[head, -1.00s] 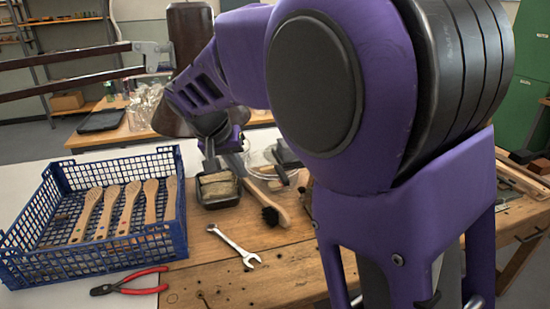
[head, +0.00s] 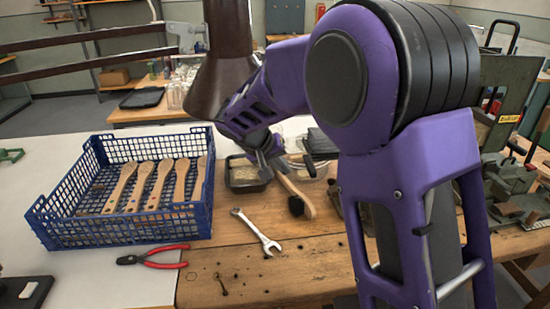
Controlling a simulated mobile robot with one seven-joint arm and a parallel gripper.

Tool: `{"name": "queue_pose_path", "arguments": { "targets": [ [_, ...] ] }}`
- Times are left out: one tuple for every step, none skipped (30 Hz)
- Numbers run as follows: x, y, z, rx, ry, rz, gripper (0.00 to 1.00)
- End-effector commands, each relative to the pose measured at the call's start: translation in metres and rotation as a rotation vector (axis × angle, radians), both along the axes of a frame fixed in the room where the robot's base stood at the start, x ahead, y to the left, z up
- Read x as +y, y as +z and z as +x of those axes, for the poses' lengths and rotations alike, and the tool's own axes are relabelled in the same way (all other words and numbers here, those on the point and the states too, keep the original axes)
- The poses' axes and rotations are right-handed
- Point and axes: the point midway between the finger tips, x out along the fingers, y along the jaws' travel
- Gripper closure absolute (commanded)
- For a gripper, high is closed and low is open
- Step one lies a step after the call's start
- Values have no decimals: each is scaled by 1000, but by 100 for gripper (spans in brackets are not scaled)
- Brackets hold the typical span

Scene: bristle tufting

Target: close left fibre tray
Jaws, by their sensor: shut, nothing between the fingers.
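A small black fibre tray (head: 248,187) stands on the wooden bench, right of the blue crate. It is open at the top and pale tan fibre shows inside. My gripper (head: 265,163) is at the tray's right side, pointing down. Its fingers are small and partly dark against the tray; they look shut and hold nothing. I cannot tell whether they touch the tray rim. A clear container (head: 312,169) with a dark flat piece (head: 320,142) stands to the right, partly hidden by my arm.
The blue crate (head: 130,236) holds several wooden brush handles (head: 160,186). The bench front is mostly clear.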

Motion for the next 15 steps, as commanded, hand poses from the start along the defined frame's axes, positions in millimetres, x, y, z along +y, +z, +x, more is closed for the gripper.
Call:
{"name": "queue_pose_path", "arguments": {
  "targets": [
    [-8,-3,3,0,-4,-2,100],
    [-14,-1,4,-1,-4,0,100],
    [-20,-1,5,-2,-4,0,100],
    [-24,-1,6,-1,-4,0,100],
    [-27,-1,6,0,-3,-1,100],
    [-31,-1,7,-1,-1,0,100],
    [-33,-1,8,-1,-1,0,100],
    [-35,-1,8,-1,-1,0,100],
    [-37,-1,9,-1,-1,0,100],
    [-39,-2,9,-1,-1,0,100],
    [-39,-2,9,0,-1,0,100],
    [-40,-2,9,0,0,0,100],
    [-40,-2,9,0,0,0,100],
    [-41,-2,9,0,0,0,100],
    [-41,-2,9,0,0,0,100]
  ]
}}
